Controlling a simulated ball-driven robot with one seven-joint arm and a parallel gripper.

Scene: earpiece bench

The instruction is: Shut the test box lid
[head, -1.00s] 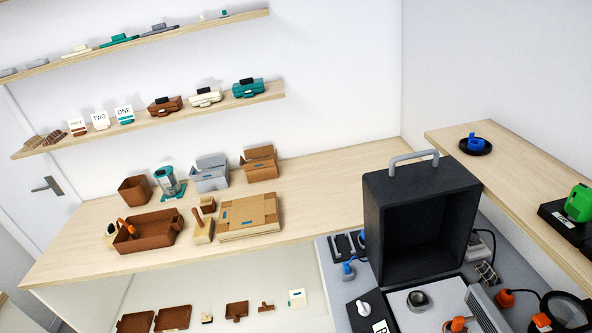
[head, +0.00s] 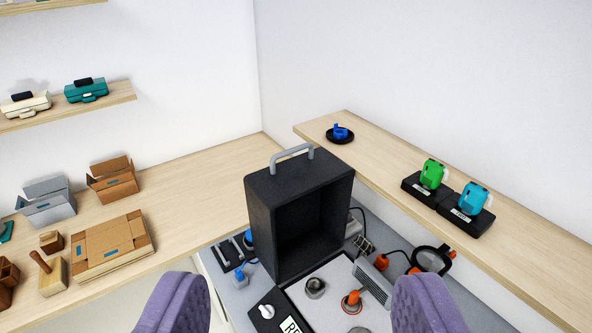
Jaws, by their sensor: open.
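The test box lid (head: 261,228) is black and hollow with a grey handle (head: 292,157) on top. It stands raised, tilted open, at the back of the test box (head: 333,277), whose light top panel shows a round grey fitting and an orange-based part. My gripper (head: 300,306) shows as two purple fingers at the bottom edge, wide apart. It is open and empty, in front of the box and apart from the lid. The lower part of the box is cut off by the frame.
A magnifier ring (head: 432,260) and cables crowd the bench right of the box. Green (head: 433,173) and blue (head: 474,197) devices stand on the right shelf (head: 375,151). Cardboard boxes (head: 113,245) sit on the left bench (head: 205,190), which is clear near the lid.

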